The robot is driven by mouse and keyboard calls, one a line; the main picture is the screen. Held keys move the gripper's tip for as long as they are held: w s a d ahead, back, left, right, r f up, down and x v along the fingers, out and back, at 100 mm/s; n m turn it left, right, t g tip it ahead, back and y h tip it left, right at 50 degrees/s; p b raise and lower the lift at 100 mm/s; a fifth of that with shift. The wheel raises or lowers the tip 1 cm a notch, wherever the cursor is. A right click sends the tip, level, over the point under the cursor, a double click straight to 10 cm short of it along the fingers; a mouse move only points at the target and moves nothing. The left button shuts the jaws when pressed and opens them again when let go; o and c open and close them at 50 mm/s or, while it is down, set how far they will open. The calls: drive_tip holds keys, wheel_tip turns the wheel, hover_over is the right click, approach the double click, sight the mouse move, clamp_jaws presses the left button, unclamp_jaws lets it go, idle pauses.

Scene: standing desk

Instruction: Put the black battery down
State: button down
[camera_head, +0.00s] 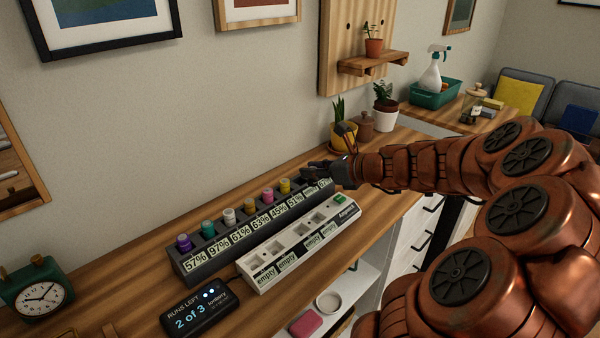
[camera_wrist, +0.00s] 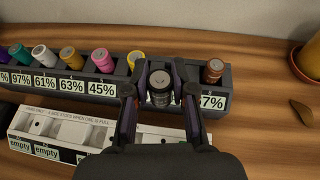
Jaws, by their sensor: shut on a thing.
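The black battery (camera_wrist: 160,92) is between the fingers of my gripper (camera_wrist: 160,98) in the wrist view, its grey top facing the camera. It is over the right part of the dark battery rack (camera_wrist: 228,83), between a yellow battery (camera_wrist: 136,58) and a brown battery (camera_wrist: 213,71). I cannot tell whether it sits in a slot or hangs just above one. In the head view my gripper (camera_head: 321,170) is at the rack's far right end and hides the battery. The rack (camera_head: 186,270) carries percentage labels.
A white tray (camera_head: 262,282) with labels reading "empty" lies in front of the rack. Purple (camera_head: 184,242), teal (camera_head: 208,229), white, gold and pink batteries fill the rack's left. A display (camera_head: 200,312) reads "2 of 3". Potted plants (camera_head: 344,134) stand behind my gripper.

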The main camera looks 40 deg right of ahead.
drive_tip(key=shift+w+d+f, duration=0.1)
drive_tip(key=shift+w+f, duration=0.05)
drive_tip(key=shift+w, duration=1.25)
drive_tip(key=shift+w+d+f, duration=0.1)
drive_tip(key=shift+w, duration=1.25)
drive_tip(key=shift+w+f, duration=0.2)
drive_tip(key=shift+f, duration=0.15)
drive_tip(key=shift+f+b, duration=0.3)
drive_tip(key=shift+f, duration=1.15)
drive_tip(key=shift+f, duration=0.1)
drive_tip(key=c, duration=1)
unclamp_jaws()
drive_tip(key=shift+o, duration=0.2)
drive_tip(key=shift+s+d+r, duration=0.15)
drive_tip(key=shift+s+r, duration=0.15)
drive_tip(key=shift+s, duration=0.1)
drive_tip(key=v, duration=1.1)
drive_tip(key=shift+s, duration=0.1)
